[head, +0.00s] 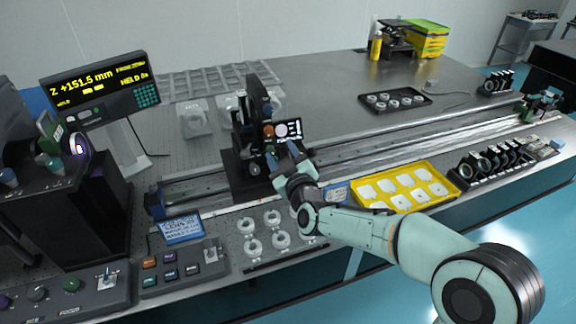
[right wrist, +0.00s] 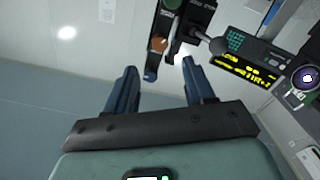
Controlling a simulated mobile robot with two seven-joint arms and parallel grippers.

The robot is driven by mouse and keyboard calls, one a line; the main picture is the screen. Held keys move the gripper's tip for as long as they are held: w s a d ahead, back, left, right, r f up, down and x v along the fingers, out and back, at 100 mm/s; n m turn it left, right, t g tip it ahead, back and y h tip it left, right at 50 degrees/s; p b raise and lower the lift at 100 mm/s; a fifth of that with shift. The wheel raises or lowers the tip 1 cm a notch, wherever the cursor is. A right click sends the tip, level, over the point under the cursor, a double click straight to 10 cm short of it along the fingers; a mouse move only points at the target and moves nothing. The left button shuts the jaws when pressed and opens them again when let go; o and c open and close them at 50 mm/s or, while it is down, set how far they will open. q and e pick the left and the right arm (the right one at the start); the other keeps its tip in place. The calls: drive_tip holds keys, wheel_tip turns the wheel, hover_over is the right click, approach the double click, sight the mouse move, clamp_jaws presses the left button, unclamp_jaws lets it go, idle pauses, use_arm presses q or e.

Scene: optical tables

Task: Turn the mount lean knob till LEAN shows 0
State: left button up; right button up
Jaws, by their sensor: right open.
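The black mount (head: 250,125) stands upright on a carriage on the long rail. My right gripper (head: 283,152) is close in front of the mount, below the screen. In the right wrist view its two blue fingers (right wrist: 160,78) are apart with nothing between them. Dark mount parts, a copper-coloured knob (right wrist: 158,44) and a grey ball-ended lever (right wrist: 215,45) show beyond the fingertips. I cannot tell which is the lean knob. My left gripper is not in view.
A display (head: 100,85) reads Z +151.5 mm at the left; it also shows in the right wrist view (right wrist: 245,70). A yellow tray (head: 408,205), a rack of ring mounts (head: 265,263) and control boxes (head: 180,268) line the front. The rail (head: 400,140) is clear to the right.

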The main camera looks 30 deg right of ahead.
drive_tip(key=shift+v, duration=2.2)
